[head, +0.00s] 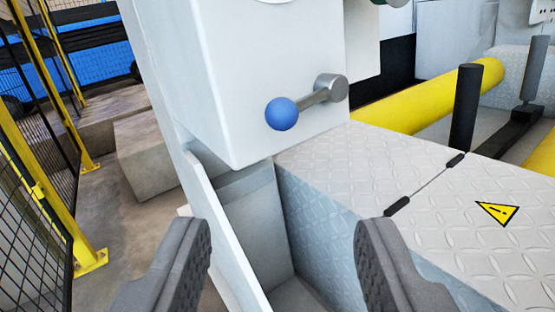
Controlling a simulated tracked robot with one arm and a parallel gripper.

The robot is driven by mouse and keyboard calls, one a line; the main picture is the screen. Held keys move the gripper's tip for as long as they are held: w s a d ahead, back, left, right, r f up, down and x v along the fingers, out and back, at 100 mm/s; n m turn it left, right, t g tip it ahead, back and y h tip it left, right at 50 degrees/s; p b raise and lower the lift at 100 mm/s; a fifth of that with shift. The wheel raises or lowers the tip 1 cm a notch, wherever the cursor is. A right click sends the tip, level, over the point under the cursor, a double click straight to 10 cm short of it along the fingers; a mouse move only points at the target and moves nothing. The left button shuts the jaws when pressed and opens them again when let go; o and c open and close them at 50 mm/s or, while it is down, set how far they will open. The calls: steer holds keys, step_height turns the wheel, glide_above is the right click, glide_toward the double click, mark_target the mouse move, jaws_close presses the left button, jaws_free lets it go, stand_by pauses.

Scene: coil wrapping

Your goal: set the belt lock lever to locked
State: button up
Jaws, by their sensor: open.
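The belt lock lever is a short grey metal arm (313,97) with a blue ball knob (282,114) at its left end. It pivots on a round grey hub (332,87) on the front of a white machine housing (230,60). The arm points left and slightly down in the picture. My gripper (285,265) is open, with its two dark ribbed fingers wide apart at the bottom of the view. Nothing is between the fingers. The knob is above the gap between them and apart from both. I see no lock marking beside the lever.
A tread-plate cover (350,165) with a yellow warning sign (497,213) extends to the right below the lever. Behind it are yellow rollers (435,97) and a dark upright post (466,108). A yellow-framed mesh fence (35,150) stands at left, with concrete blocks (145,150) beyond.

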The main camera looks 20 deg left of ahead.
mark_target(282, 121)
steer(key=b+x, duration=0.3)
steer(key=x, duration=0.9)
steer(key=shift+w, duration=0.4)
